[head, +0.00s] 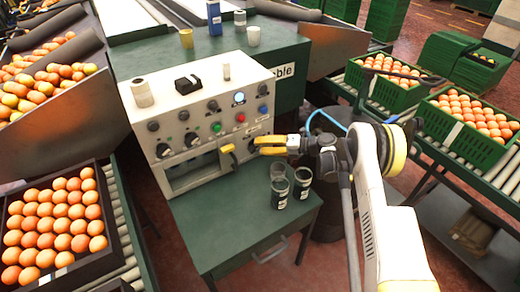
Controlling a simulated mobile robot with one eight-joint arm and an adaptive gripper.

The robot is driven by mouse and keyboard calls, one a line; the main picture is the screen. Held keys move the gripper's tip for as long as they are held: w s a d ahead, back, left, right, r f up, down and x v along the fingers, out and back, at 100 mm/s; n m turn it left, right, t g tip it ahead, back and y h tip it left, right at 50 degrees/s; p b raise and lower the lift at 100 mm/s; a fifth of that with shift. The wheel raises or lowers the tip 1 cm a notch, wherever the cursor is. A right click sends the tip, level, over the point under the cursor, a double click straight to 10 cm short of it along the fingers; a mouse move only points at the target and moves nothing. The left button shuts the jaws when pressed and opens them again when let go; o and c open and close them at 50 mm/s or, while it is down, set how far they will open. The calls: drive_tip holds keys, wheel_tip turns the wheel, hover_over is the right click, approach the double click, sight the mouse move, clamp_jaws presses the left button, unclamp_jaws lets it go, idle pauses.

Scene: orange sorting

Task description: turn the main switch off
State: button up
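The control box (205,120) stands on a green table, its sloped front carrying several black knobs, a green button (216,127), a red button (240,117) and a lit white-blue lamp (239,98). A yellow-and-black handle-like part (228,149) is at the lower right of its front. No readable label shows which control is the main switch. My gripper (268,146) comes in from the right, its yellow fingertips just right of that part, by the box's lower right corner. Nothing is clearly held. The finger gap and any contact are hard to make out.
Several dark cups (280,191) stand on the green table (235,222) below my gripper. A white roll (142,92), a black block (188,84) and a small cylinder (227,72) are on the box top. Orange crates (62,265) flank both sides.

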drive_tip(key=shift+w+a, duration=0.1)
drive_tip(key=shift+a, duration=0.15)
clamp_jaws()
